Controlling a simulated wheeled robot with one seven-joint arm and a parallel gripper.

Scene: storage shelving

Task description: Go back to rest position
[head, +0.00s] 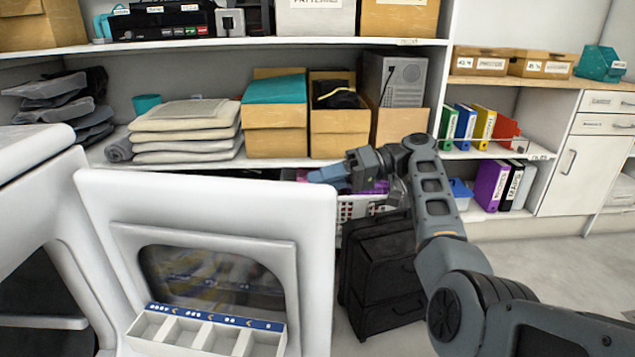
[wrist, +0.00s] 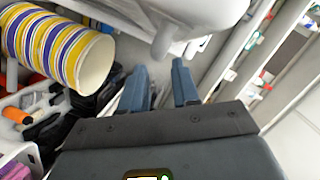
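My gripper (head: 328,173) is at the end of my arm, which reaches from the lower right toward the lower shelf in the head view. In the wrist view the two blue fingers of my gripper (wrist: 160,88) stand apart with nothing between them. In the head view the gripper is above the white basket (head: 358,207) under the shelf and in front of the cardboard boxes (head: 276,135). Its fingers are hard to separate in that view.
A white machine with an open windowed door (head: 318,240) stands at the left. A black suitcase (head: 385,280) is on the floor below my arm. A striped roll (wrist: 55,50) lies near the gripper in the wrist view. Floor at the right (head: 570,265) is clear.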

